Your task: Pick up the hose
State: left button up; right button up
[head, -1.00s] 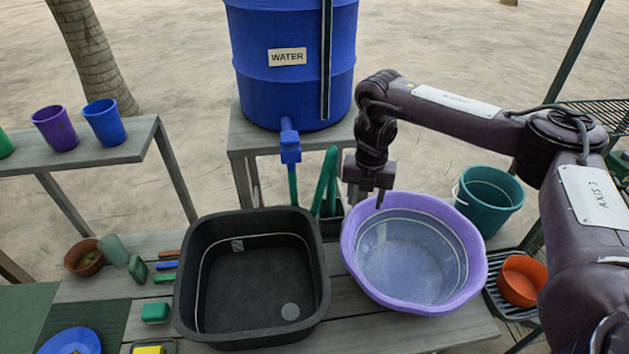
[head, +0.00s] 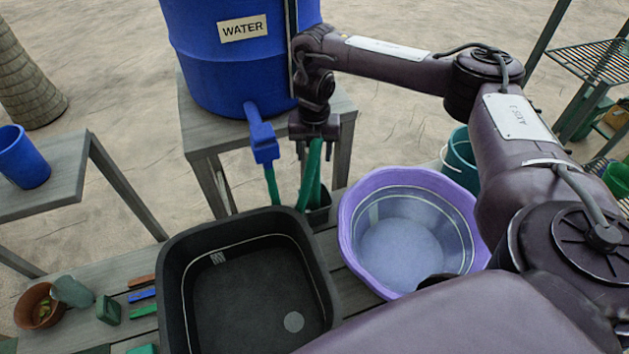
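The green hose (head: 311,176) comes up in a bent loop out of a small dark holder (head: 319,215) between the black basin and the purple basin. Another green length (head: 271,188) hangs below the blue tap (head: 262,138) of the water barrel. My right gripper (head: 315,150) points down at the top of the hose loop, its fingers on either side of it. The top of the loop is hidden by the gripper, and I cannot tell whether the fingers are closed on it. My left gripper is not in view.
The blue water barrel (head: 232,62) stands on a wooden stand (head: 205,137) behind. The black basin (head: 178,262) and the purple basin (head: 349,243) flank the hose holder closely. A teal bucket (head: 460,155) stands behind the purple basin. A blue cup (head: 24,160) is on the left table.

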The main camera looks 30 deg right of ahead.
aim_at(315, 158)
jog(key=shift+s+f, duration=0.25)
jog(key=shift+f, duration=0.6)
jog(key=shift+f+p, duration=0.3)
jog(key=shift+f, duration=0.8)
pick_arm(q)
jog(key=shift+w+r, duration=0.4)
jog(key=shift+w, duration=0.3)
pick_arm(e)
jog(key=shift+c, duration=0.4)
jog(key=c, duration=0.9)
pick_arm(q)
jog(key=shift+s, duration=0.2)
pick_arm(e)
jog(key=shift+w, duration=0.1)
jog(key=shift+r, duration=0.1)
